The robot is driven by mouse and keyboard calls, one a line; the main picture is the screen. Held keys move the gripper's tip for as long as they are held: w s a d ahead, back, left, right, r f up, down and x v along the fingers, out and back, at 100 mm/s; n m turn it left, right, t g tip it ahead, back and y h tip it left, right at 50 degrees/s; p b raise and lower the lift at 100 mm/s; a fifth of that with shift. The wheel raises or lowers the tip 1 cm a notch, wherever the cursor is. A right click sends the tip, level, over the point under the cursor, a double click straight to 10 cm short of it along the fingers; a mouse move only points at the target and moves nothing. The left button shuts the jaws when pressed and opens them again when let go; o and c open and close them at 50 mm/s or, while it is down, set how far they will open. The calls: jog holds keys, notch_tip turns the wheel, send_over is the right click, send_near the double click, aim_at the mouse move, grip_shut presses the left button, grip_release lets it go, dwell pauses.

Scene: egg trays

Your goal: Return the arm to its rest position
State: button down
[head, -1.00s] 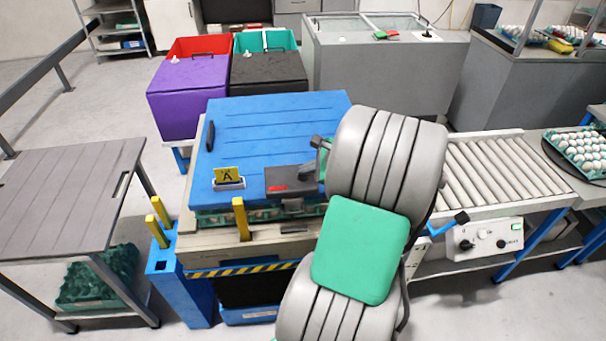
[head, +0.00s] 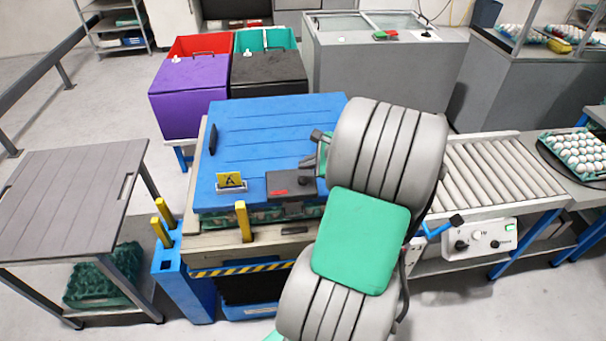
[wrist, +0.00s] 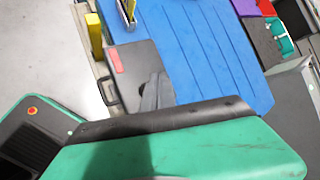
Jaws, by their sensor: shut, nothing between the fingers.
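My gripper (wrist: 153,92) shows in the wrist view as grey fingers close together, shut and empty. They are in front of a dark flat case with a red label (wrist: 128,62), and I cannot tell the gap between them. In the head view my grey and green arm leans over the right side of the blue lid (head: 255,135). The dark case (head: 290,184) shows there at the lid's front edge, left of my arm. My gripper's fingers are hard to make out in the head view. The blue lid also fills the upper middle of the wrist view (wrist: 195,50).
A yellow sign marked A (head: 230,180) and a yellow post (head: 243,221) stand at the lid's front. A roller conveyor (head: 495,170) is right of my arm, a grey table (head: 70,195) at left. Purple (head: 188,95) and black bins stand behind.

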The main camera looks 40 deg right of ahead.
notch_tip(320, 180, up, 3)
jog(key=shift+f+p, duration=0.1)
jog(key=shift+p, duration=0.95)
jog(key=shift+f, duration=0.1)
